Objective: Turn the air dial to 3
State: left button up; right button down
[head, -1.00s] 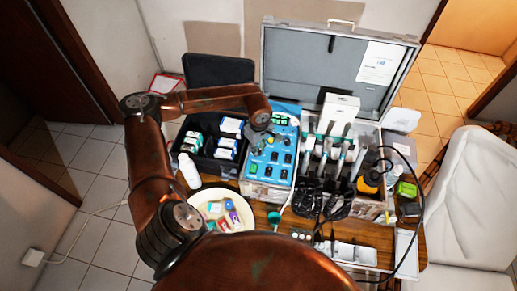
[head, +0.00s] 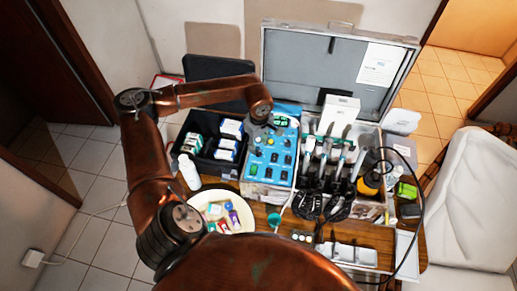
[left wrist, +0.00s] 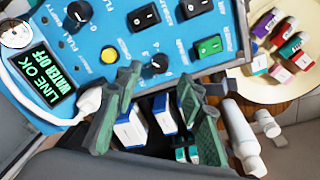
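The blue control panel (head: 270,160) lies in the middle of the table, left of the instrument holders. In the left wrist view the panel (left wrist: 112,28) shows a black dial (left wrist: 155,65) with tick marks, another black dial (left wrist: 78,12), rocker switches and a yellow button. I cannot tell for sure which is the air dial or its setting. A display (left wrist: 48,85) reads LINE OK, WATER OFF. My left gripper (head: 268,126) is over the far part of the panel. Its green fingers (left wrist: 155,98) are apart with nothing between them. My right gripper is not in view.
A black bin (head: 205,158) with boxes stands left of the panel. A white bottle (head: 189,172) and a round tray (head: 199,201) are nearer. The open case lid (head: 335,65) rises behind. Instruments and black cables crowd the right.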

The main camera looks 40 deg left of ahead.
pick_arm(q)
notch_tip(320, 180, up, 8)
jog(key=shift+s+d+f, duration=0.25)
dwell(0.5)
